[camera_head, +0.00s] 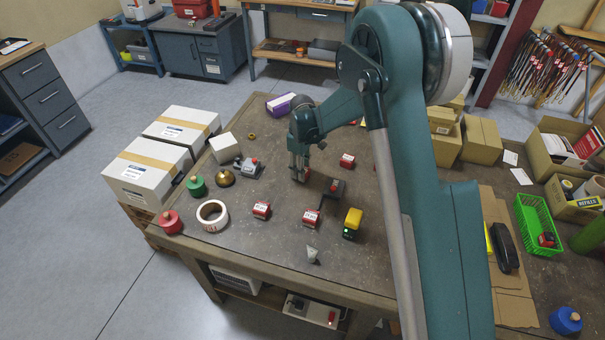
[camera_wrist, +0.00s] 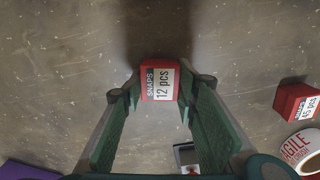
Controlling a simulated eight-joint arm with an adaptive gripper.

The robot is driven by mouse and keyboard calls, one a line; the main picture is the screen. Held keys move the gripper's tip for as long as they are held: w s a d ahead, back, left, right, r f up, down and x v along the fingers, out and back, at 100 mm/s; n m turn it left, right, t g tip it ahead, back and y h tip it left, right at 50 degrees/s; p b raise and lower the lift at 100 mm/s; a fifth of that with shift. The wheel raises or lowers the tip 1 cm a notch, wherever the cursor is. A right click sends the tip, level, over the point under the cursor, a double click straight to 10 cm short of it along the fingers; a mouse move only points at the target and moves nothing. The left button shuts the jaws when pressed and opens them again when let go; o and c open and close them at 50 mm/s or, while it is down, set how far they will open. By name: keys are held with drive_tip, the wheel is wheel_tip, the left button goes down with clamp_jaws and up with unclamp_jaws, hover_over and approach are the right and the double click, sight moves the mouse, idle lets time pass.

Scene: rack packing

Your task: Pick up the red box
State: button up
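Several red boxes with white labels are on the table, so the task's words fit more than one. In the wrist view, a small red box (camera_wrist: 160,82) labelled "SNAPS 12 pcs" sits between the fingertips of my gripper (camera_wrist: 161,92). One finger is close on each side of it, and I cannot tell whether they press on it. In the head view, my gripper (camera_head: 300,178) points down at the middle of the table, with a bit of that box (camera_head: 306,172) showing beside it. Other red boxes stand at front left (camera_head: 262,210), front (camera_head: 311,219) and behind right (camera_head: 347,161).
A tape roll (camera_head: 203,222), a brass bell (camera_head: 225,178) and a white cube (camera_head: 224,148) are to the left. A purple box (camera_head: 280,103) lies behind.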

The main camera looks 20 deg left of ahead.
drive_tip(key=shift+c, duration=1.1)
drive_tip(key=shift+r, duration=0.1)
drive_tip(key=shift+r+p, duration=0.55)
drive_tip(key=shift+r, duration=4.35)
drive_tip(key=shift+s, duration=0.15)
drive_tip(key=s+d+n+b, duration=0.1)
drive_tip(key=s+n, duration=0.1)
drive_tip(key=s, duration=3.1)
drive_tip(key=shift+s+d+r, duration=0.15)
drive_tip(key=shift+s+d, duration=0.1)
drive_tip(key=shift+s, duration=0.15)
drive_tip(key=shift+f+b, duration=0.7)
drive_tip(key=shift+f, duration=2.45)
